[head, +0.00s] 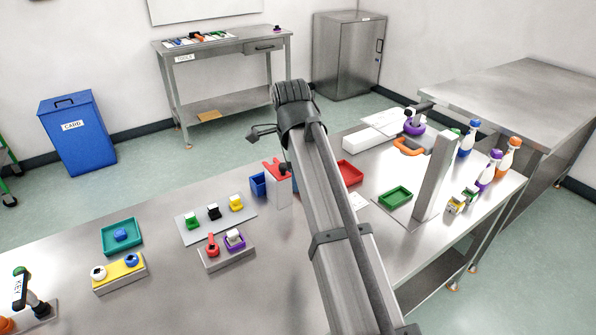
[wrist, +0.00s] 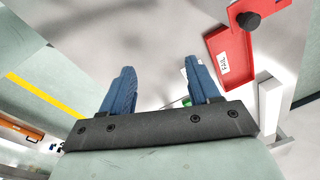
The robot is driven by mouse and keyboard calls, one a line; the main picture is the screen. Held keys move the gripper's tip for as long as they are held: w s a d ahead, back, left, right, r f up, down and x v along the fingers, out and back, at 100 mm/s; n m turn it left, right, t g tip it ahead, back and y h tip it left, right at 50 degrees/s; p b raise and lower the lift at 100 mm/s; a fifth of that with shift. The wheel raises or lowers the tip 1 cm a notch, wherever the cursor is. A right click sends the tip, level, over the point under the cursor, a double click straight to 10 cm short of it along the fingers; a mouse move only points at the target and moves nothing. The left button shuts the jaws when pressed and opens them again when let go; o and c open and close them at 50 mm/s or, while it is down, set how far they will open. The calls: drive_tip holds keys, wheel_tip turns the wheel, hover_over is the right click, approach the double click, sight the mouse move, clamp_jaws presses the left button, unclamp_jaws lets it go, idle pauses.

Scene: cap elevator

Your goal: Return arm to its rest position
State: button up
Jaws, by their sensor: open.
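My arm (head: 335,220) rises from the bottom of the head view and bends at a dark joint (head: 293,95) above the table. I cannot make out the gripper's fingers in the head view. In the wrist view my gripper (wrist: 159,68) has two blue fingers spread apart, with nothing held between them. A grey blurred surface lies beyond the fingertips. A red-topped fixture (head: 277,170) with a dark knob stands beside my arm.
The metal table (head: 170,290) holds a teal tray (head: 106,245), a yellow block (head: 108,283), a grey plate (head: 228,226), a red tray (head: 350,172), a green tray (head: 388,201), a tall grey post (head: 434,178) and several bottles (head: 466,140). The left front table is partly clear.

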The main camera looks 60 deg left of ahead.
drive_tip(key=shift+w+d, duration=0.1)
drive_tip(key=shift+w, duration=0.25)
idle(0.4)
